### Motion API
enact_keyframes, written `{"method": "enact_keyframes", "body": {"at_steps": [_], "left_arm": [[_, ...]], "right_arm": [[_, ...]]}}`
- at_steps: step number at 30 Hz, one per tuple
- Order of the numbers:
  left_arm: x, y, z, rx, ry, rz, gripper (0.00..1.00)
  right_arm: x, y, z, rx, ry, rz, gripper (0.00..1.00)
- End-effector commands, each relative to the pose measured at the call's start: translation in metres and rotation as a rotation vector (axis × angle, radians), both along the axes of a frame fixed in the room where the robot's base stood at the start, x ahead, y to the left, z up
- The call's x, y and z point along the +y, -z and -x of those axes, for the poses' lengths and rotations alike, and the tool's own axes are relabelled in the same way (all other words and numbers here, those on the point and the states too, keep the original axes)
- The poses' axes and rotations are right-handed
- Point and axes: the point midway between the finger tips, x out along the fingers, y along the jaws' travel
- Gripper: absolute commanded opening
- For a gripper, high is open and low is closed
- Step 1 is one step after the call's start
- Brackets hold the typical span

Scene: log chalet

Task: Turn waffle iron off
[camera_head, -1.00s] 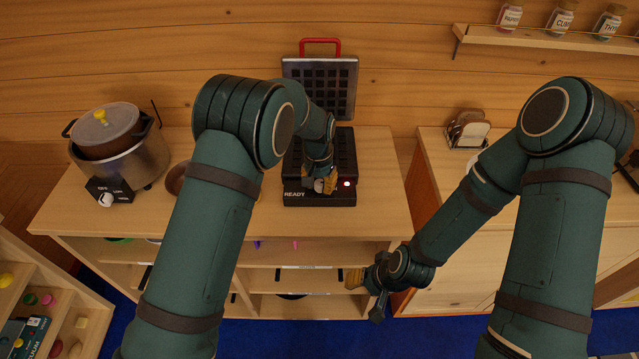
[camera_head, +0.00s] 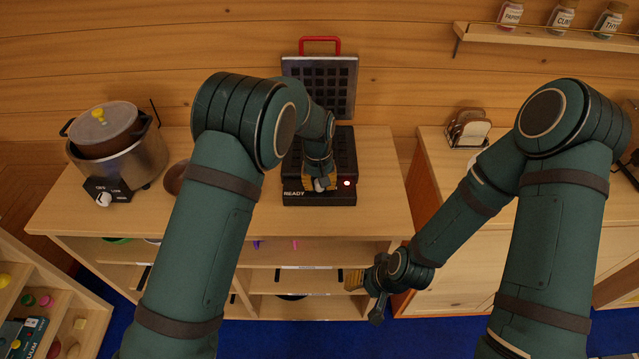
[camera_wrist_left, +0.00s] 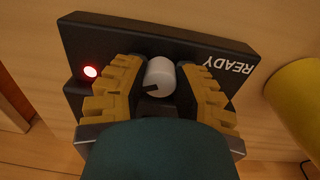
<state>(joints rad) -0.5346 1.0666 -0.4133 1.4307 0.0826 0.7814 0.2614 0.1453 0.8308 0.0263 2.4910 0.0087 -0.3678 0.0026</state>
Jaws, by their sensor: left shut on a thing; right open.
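The black waffle iron (camera_head: 342,153) stands on the wooden counter with its lid (camera_head: 335,88) raised and its red handle up. Its front reads READY, and a red light (camera_head: 347,183) is lit. In the left wrist view the red light (camera_wrist_left: 90,72) also glows, and a white round knob (camera_wrist_left: 160,76) with a dark mark sits between my left fingers. My left gripper (camera_head: 319,184) is shut on this knob at the front of the iron. My right gripper (camera_head: 355,280) is open and empty, low in front of the shelf at the counter's right end.
A pot cooker (camera_head: 120,155) with its own dial stands at the counter's left. A dark bowl (camera_head: 177,178) is partly hidden by my left arm. A toast rack (camera_head: 467,130) stands on the right counter. A yellow round object (camera_wrist_left: 298,100) shows in the left wrist view.

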Motion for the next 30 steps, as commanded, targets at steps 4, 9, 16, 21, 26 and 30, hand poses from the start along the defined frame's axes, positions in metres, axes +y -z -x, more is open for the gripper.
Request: {"method": "enact_keyframes", "body": {"at_steps": [4, 9, 16, 21, 26, 30], "left_arm": [[0.0005, 0.0024, 0.0024, 0.007, -0.139, -0.005, 0.0], [0.0001, 0.0025, 0.0028, 0.008, -0.299, -0.004, 0.0], [-0.0007, 0.0025, 0.0031, 0.009, -0.491, -0.005, 0.0], [-0.0004, 0.0026, 0.0029, 0.009, -0.599, -0.006, 0.0], [-0.0009, 0.0027, 0.003, 0.009, -0.669, -0.005, 0.0], [-0.0013, 0.0028, 0.0031, 0.009, -0.705, -0.005, 0.0]], "right_arm": [[0.0001, 0.0021, -0.0001, 0.0, 0.0, 0.0, 0.47], [0.0001, 0.0026, -0.0002, 0.0, 0.0, 0.001, 0.47], [0.0001, 0.0021, -0.0001, 0.0, 0.0, 0.001, 0.47], [0.0001, 0.0015, 0.0, 0.0, 0.0, 0.0, 0.47], [0.0, 0.0009, 0.0001, 0.0, 0.0, 0.0, 0.47], [0.0001, 0.0007, 0.0001, 0.0, 0.0, 0.0, 0.47]]}}
